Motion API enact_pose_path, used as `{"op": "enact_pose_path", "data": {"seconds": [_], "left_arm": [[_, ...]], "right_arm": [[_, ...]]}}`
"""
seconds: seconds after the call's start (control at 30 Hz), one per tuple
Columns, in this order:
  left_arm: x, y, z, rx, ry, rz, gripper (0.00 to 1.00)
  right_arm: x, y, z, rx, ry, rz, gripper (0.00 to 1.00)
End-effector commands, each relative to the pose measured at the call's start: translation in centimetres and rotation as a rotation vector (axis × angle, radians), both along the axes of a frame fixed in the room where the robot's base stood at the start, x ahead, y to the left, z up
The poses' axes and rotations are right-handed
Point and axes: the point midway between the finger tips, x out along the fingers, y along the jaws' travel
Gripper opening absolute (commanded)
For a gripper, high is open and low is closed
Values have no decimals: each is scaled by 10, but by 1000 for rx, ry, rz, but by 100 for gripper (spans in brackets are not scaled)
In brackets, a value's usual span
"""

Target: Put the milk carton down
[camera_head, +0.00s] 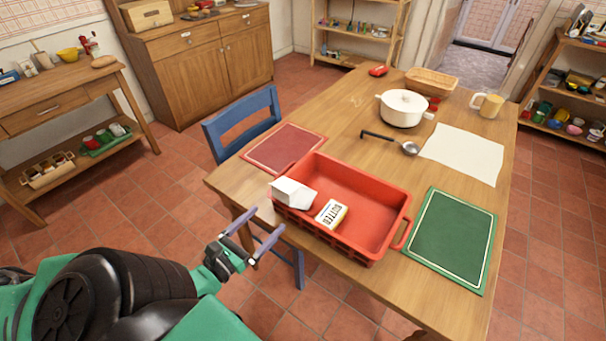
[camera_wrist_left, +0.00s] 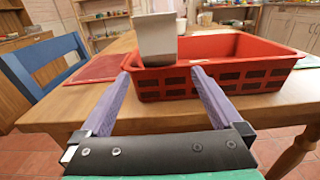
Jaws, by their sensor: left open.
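The white milk carton (camera_head: 294,193) is in the left end of the red crate (camera_head: 385,191), tilted against the near left rim. It also shows in the left wrist view (camera_wrist_left: 156,40), rising above the crate wall (camera_wrist_left: 235,82). A butter box (camera_head: 331,213) lies in the crate beside the carton. My left gripper (camera_head: 261,226) is open and empty, just outside the crate's near left corner. In the left wrist view its two purple fingers (camera_wrist_left: 160,72) are apart, with the carton beyond them and not between them. My right gripper is not in view.
A dark red mat (camera_head: 284,148) lies left of the crate and a green mat (camera_head: 452,240) right of it. A blue chair (camera_head: 243,122) is at the table's left side.

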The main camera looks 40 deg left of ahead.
Motion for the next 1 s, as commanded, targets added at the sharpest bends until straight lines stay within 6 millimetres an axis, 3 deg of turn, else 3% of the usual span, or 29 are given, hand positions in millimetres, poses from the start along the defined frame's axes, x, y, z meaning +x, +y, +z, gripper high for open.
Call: {"op": "enact_pose_path", "data": {"seconds": [0.17,0.27,0.73,1.0], "left_arm": [[41,-2,-16,-1,-6,-8,100],[68,0,-9,-2,-9,-5,100],[134,4,1,-6,-9,2,100],[141,4,0,-6,-3,0,100]], "right_arm": [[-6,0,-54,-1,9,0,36],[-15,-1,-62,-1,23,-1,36],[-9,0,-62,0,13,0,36],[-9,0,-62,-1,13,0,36]]}}
